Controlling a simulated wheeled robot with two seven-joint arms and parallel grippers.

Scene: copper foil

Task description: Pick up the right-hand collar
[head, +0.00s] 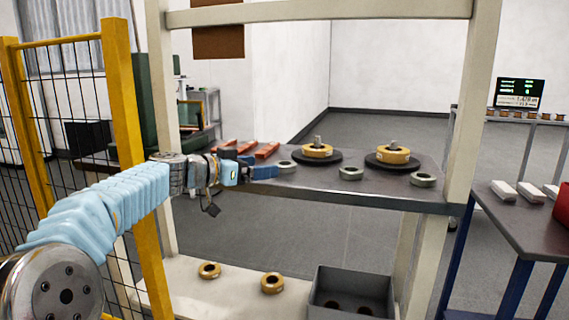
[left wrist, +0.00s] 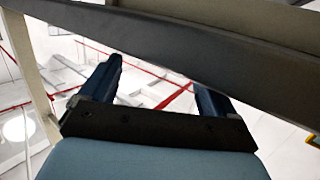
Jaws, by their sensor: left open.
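The right-hand collar, a small grey ring (head: 423,179), lies flat near the right front edge of the grey shelf (head: 320,189). Two similar grey rings lie on the shelf, one in the middle (head: 351,173) and one at the left (head: 287,166). My left gripper (head: 270,171) is at the shelf's left front, close to the left ring and far left of the right-hand collar. Whether it touches that ring cannot be told. In the left wrist view its two blue fingers (left wrist: 160,85) are apart with nothing between them. My right gripper is not in view.
Two copper rolls (head: 317,150) (head: 392,154) sit on black discs behind the rings. Orange-red bars (head: 243,147) lie at the shelf's left. Pale posts (head: 472,100) frame the shelf. Below are two more rolls (head: 272,283) and a grey bin (head: 335,278). A yellow fence post (head: 122,80) stands left.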

